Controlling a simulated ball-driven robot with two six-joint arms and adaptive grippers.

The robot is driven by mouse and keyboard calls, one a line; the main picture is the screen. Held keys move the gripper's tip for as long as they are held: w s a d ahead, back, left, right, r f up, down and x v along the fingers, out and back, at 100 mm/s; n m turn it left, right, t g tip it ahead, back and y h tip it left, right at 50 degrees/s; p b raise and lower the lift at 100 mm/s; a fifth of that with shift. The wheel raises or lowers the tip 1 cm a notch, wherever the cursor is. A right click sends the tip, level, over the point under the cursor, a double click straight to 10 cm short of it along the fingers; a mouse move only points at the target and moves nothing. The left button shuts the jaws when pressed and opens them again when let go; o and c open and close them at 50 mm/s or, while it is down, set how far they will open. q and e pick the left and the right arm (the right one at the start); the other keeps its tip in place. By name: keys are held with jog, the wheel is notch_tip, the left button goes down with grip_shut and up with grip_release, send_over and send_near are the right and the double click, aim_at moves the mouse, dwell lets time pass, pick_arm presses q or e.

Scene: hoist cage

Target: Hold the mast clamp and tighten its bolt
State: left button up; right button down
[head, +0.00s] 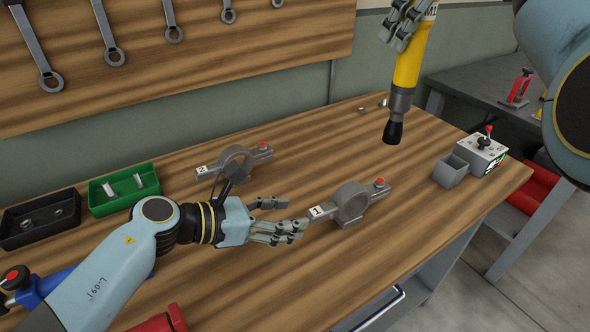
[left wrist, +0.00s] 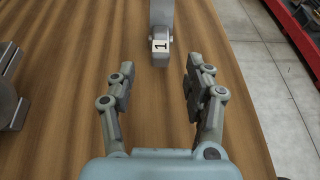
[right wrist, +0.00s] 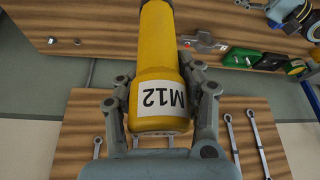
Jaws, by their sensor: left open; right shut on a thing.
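The clamp with tag 1 (head: 352,204) is grey with a ring in the middle and a red-topped bolt at its far end. It lies on the workbench. A like clamp with tag 2 (head: 236,166) lies further back. My left gripper (head: 283,222) is open and empty, just left of clamp 1's tagged end. In the left wrist view clamp 1's end (left wrist: 161,46) is ahead, between the open fingers and apart from them. My right gripper (head: 403,22) is shut on a yellow power driver (head: 408,62) marked M12, held upright, black socket down, above the bench.
A green bin (head: 122,190) and a black bin (head: 40,222) with metal parts stand at the left. A grey box (head: 451,172) and a control box with a lever (head: 483,152) stand near the right edge. Wrenches hang on the back board (head: 180,60).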

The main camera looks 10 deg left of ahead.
aim_at(333, 212)
pick_arm(q)
jog(key=x, duration=1.2)
jog(key=shift+s+f, duration=0.1)
jog(key=shift+s, duration=0.05)
jog(key=shift+c, duration=0.3)
grip_shut()
